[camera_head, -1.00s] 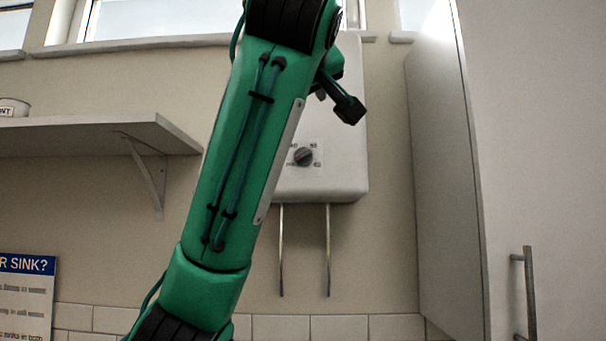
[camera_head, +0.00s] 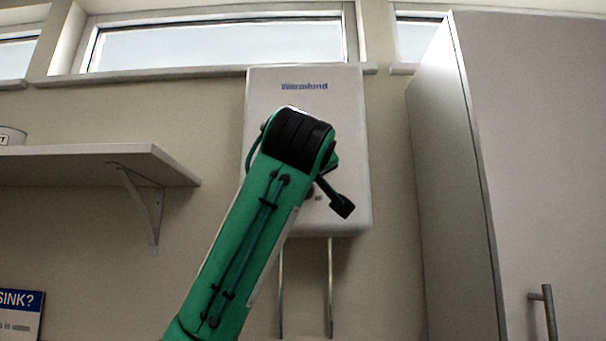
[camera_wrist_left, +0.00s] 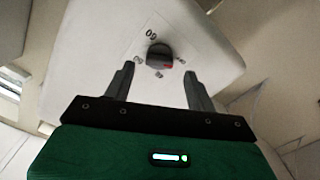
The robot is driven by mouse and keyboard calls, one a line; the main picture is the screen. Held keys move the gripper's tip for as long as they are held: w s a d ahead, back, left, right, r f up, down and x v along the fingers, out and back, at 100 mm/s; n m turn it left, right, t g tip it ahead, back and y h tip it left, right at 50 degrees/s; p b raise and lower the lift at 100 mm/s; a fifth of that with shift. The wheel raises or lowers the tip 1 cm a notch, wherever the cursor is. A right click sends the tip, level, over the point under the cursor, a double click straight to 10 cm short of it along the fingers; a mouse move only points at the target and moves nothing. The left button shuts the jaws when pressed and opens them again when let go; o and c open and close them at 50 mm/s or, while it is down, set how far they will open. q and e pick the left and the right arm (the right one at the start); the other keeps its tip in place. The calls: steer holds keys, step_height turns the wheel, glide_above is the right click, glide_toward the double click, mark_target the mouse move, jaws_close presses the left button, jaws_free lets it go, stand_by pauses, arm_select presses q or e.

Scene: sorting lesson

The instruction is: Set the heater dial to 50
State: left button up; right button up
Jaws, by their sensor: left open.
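The heater (camera_head: 300,100) is a white wall box with a blue brand name, on the back wall in the head view. In that view my green left arm crosses in front of its lower part and largely hides the dial. In the left wrist view the dial (camera_wrist_left: 157,54) is a dark round knob with a red mark at its lower right edge. Small printed numbers surround it, too blurred to read surely. My left gripper (camera_wrist_left: 159,72) is open, its fingers pointing towards the heater face, one on each side below the dial. I cannot tell whether they touch it.
Two pipes (camera_head: 330,290) run down from the heater. A shelf (camera_head: 90,165) on a bracket stands out at the left. A tall cabinet (camera_head: 455,200) with a bar handle stands at the right. A window (camera_head: 220,45) is above.

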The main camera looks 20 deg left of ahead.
arm_select(q)
steer(key=shift+p+x, duration=0.6)
steer(key=shift+x, duration=1.1)
steer(key=shift+s, duration=0.1)
steer(key=c, duration=1)
steer(key=shift+o, duration=0.2)
arm_select(e)
steer(key=shift+w+a+r, duration=0.1)
steer(key=shift+a+r, duration=0.2)
steer(key=shift+r, duration=0.6)
steer(key=shift+d, duration=0.1)
steer(key=shift+f, duration=0.1)
